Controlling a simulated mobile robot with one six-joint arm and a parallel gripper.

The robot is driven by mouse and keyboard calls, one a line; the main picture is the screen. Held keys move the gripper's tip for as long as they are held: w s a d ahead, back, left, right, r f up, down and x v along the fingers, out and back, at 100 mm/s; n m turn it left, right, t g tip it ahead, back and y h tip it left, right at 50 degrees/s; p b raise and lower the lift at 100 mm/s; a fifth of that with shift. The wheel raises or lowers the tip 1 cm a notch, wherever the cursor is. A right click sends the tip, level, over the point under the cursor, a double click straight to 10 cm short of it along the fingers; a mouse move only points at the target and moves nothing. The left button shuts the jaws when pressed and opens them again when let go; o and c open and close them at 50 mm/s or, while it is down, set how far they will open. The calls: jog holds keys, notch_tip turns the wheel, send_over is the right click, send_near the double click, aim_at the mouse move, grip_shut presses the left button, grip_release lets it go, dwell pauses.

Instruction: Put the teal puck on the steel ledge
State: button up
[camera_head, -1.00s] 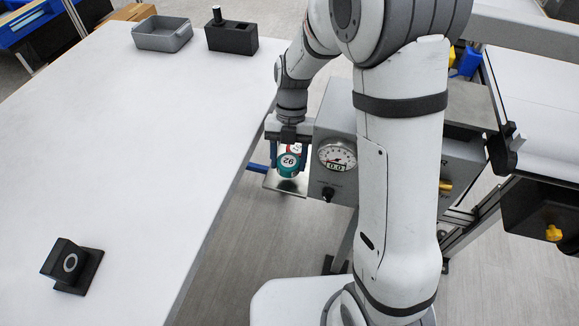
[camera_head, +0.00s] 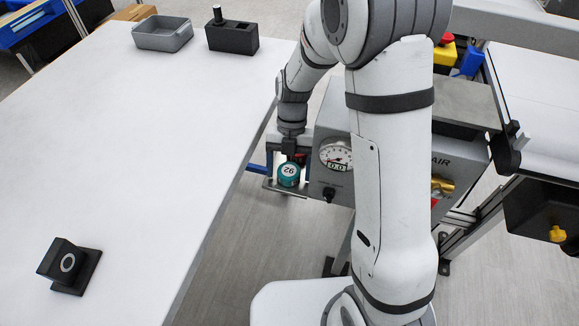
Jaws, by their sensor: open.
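The teal puck (camera_head: 289,176), with a white top marked with a number, is at the small steel ledge (camera_head: 268,185) on the left side of the grey gauge box. It appears to rest on the ledge, but its underside is hard to make out. The jaws are open. Something red shows behind the puck, partly hidden.
The grey box carries a dial gauge (camera_head: 336,154) right beside my gripper. The white table (camera_head: 130,150) lies left, with a grey bin (camera_head: 163,42), a black holder (camera_head: 232,38) and a black block (camera_head: 68,264). A conveyor (camera_head: 540,110) stands right.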

jog(key=p+v, duration=0.2)
jog(key=v, duration=1)
jog(key=shift+r, duration=0.25)
jog(key=shift+s, duration=0.1)
